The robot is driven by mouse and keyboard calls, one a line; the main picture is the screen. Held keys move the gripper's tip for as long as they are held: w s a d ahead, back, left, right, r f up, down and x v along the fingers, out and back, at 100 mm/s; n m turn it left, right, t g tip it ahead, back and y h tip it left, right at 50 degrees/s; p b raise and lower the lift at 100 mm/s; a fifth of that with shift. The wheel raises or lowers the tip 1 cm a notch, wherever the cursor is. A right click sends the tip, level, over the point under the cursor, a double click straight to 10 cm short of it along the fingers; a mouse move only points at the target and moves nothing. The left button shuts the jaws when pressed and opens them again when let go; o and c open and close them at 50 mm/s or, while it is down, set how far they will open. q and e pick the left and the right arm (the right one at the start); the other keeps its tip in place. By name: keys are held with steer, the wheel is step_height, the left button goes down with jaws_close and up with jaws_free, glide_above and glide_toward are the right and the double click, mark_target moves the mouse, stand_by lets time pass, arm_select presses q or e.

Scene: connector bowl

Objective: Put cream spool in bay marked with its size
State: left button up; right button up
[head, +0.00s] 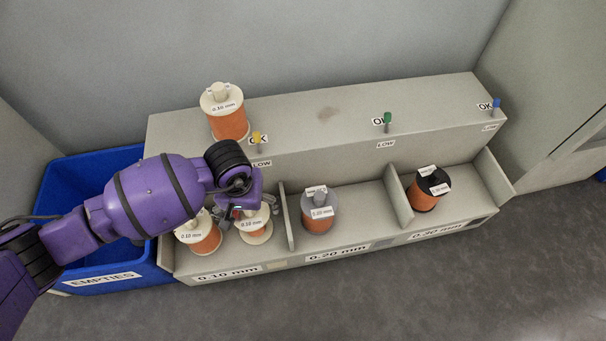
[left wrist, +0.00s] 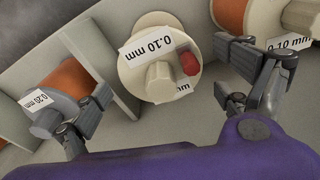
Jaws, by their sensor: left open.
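One cream spool (head: 228,113) with orange winding and a 0.10 mm label stands upright on the upper ledge at the left. Two more cream spools, an outer one (head: 199,236) and an inner one (head: 256,231), are in the bay marked 0.10 mm (head: 229,273). My left gripper (head: 243,207) is over the inner spool, which also shows in the left wrist view (left wrist: 135,78) with a 0.10 mm label and a small red piece on it. The left fingers (left wrist: 190,85) are apart and hold nothing. Their tips are mostly hidden in the head view.
A grey spool (head: 320,222) is in the 0.20 mm bay and a black-topped spool (head: 425,200) in the 0.30 mm bay. Dividers (head: 287,215) separate the bays. A blue EMPTIES bin (head: 75,180) stands at the left. Yellow, green and blue levers line the ledge.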

arm_select(q)
steer(key=r, duration=0.2)
steer(key=r+p, duration=0.1)
steer(key=r, duration=0.1)
steer(key=r+p, duration=0.1)
steer(key=r, duration=0.2)
steer(key=shift+s, duration=0.3)
steer(key=shift+d+r, duration=0.1)
steer(key=shift+r, duration=0.25)
steer(key=shift+s, duration=0.1)
arm_select(e)
steer(key=shift+s+d+r, duration=0.15)
steer(key=shift+s+r, duration=0.85)
steer(key=shift+r, duration=0.15)
steer(key=shift+w, duration=0.1)
